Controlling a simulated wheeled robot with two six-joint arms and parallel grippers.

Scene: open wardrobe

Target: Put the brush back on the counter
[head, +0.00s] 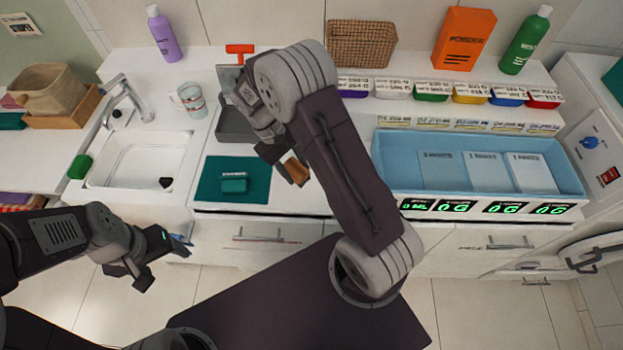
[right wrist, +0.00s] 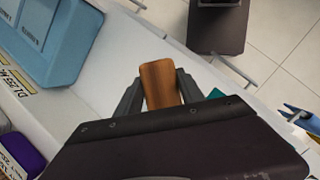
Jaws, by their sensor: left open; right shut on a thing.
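The brush shows as a brown wooden block (head: 296,172) over the front part of the white counter (head: 320,196), just right of the teal mat. My right gripper (head: 284,164) is shut on it. In the right wrist view the brush (right wrist: 161,84) sits between the two fingers, with the counter's front edge beyond. The arm hides part of the brush, and I cannot tell whether it touches the counter. My left gripper (head: 163,262) is open and empty in front of the counter, below the sink.
A teal mat (head: 206,187) with a small teal block (head: 233,183) lies left of the brush. The sink (head: 140,160) is further left. A blue tray (head: 400,165) stands to the right. A grey tray (head: 232,125) and colored bins line the back.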

